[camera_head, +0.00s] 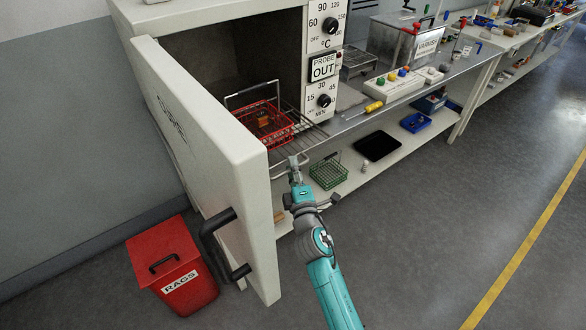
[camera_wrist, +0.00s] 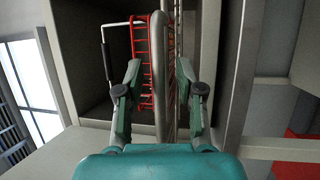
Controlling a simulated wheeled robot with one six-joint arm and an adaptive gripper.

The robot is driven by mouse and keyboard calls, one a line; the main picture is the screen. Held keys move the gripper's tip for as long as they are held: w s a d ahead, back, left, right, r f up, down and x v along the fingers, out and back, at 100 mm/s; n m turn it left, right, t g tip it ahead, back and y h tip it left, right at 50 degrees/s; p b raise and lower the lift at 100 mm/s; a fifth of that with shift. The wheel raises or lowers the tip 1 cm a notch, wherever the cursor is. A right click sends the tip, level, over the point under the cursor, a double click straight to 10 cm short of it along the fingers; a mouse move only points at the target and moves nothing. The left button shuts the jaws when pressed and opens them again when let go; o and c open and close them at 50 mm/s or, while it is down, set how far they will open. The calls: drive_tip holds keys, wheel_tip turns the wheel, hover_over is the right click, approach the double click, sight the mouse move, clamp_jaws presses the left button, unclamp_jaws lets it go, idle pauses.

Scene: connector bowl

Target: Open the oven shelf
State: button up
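The oven (camera_head: 225,65) stands with its white door (camera_head: 215,150) swung open to the left. A wire oven shelf (camera_head: 308,137) sits in the chamber, with its front edge at the opening and a looped bar (camera_head: 280,172) at its front. A red wire basket (camera_head: 263,126) with a small orange item in it rests on the shelf. My gripper (camera_head: 294,163) is at the shelf's front bar. In the wrist view, the fingers of my gripper (camera_wrist: 158,72) are apart, one on each side of the grey bar (camera_wrist: 160,45), with visible gaps. The red basket (camera_wrist: 143,60) shows behind.
The open door and its black handle (camera_head: 222,245) stand close to my arm's left. A red rags bin (camera_head: 172,267) is on the floor. A green basket (camera_head: 328,172) and black tray (camera_head: 377,145) lie on the lower bench shelf. Open floor lies to the right.

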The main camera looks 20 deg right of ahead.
drive_tip(key=shift+s, duration=0.1)
drive_tip(key=v, duration=1.1)
drive_tip(key=shift+s, duration=0.4)
drive_tip(key=shift+f, duration=0.1)
drive_tip(key=s+f+m+g+y, duration=0.1)
drive_tip(key=s+f+m+g, duration=0.2)
drive_tip(key=s, duration=0.7)
drive_tip(key=s+f+m+y, duration=0.1)
drive_tip(key=s+f+m, duration=0.3)
drive_tip(key=s, duration=0.6)
drive_tip(key=s+r+m+g, duration=0.1)
drive_tip(key=s+m, duration=0.3)
drive_tip(key=s, duration=0.7)
drive_tip(key=s+r+m+g, duration=0.1)
drive_tip(key=s+r+m, duration=0.3)
drive_tip(key=s, duration=0.6)
drive_tip(key=shift+s+d+m, duration=0.4)
drive_tip(key=shift+d+m, duration=0.05)
drive_tip(key=shift+m, duration=0.15)
